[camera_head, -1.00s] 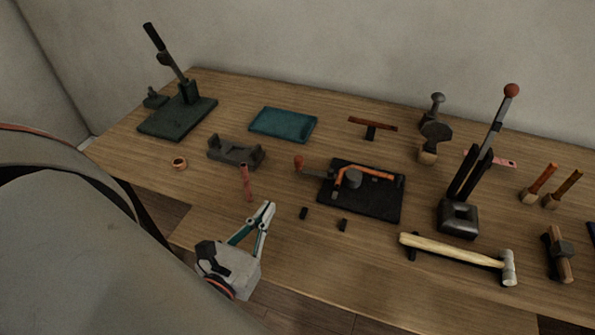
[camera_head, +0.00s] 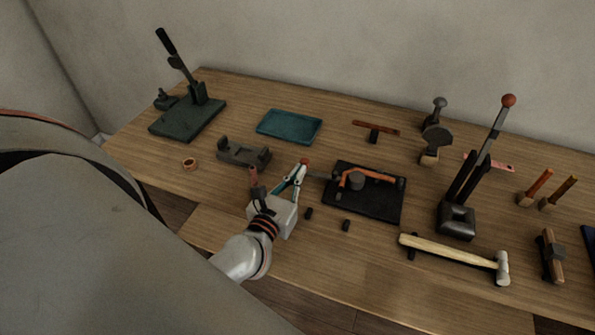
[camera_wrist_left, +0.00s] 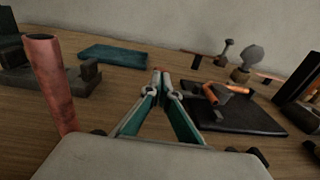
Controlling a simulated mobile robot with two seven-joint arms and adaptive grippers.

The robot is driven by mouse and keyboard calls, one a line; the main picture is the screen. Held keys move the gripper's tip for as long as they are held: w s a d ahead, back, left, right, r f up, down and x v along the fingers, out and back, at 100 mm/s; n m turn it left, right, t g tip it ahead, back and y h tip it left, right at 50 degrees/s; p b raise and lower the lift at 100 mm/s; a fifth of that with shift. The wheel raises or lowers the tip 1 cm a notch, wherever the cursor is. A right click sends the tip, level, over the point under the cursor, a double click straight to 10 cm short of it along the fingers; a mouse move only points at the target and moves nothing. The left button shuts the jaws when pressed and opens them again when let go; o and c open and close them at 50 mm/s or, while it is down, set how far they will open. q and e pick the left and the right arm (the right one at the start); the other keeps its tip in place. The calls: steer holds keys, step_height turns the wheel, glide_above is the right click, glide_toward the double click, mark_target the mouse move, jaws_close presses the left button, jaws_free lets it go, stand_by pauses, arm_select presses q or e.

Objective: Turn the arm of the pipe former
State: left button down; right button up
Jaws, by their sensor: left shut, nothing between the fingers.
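The pipe former has a black base plate (camera_head: 372,206), a grey round die (camera_head: 356,181) and an orange bent pipe (camera_head: 376,175). Its arm reaches left from the die to a red knob (camera_head: 305,161). My left gripper (camera_head: 300,169) is shut and empty. Its fingertips are at the knob and hide part of it; I cannot tell whether they touch. In the left wrist view, the closed fingertips (camera_wrist_left: 161,74) cover most of the knob, and the base plate (camera_wrist_left: 240,121) lies to the right. My right gripper is not in view.
A reddish upright handle (camera_wrist_left: 50,85) stands close left of my left gripper. Two small black blocks (camera_head: 309,213) lie in front of the plate. A hammer (camera_head: 455,255) and a lever press (camera_head: 458,220) stand to the right; a teal tray (camera_head: 289,126) lies behind.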

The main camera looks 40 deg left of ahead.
arm_select(q)
steer(key=shift+w, duration=0.15)
steer(key=shift+w+a, duration=0.15)
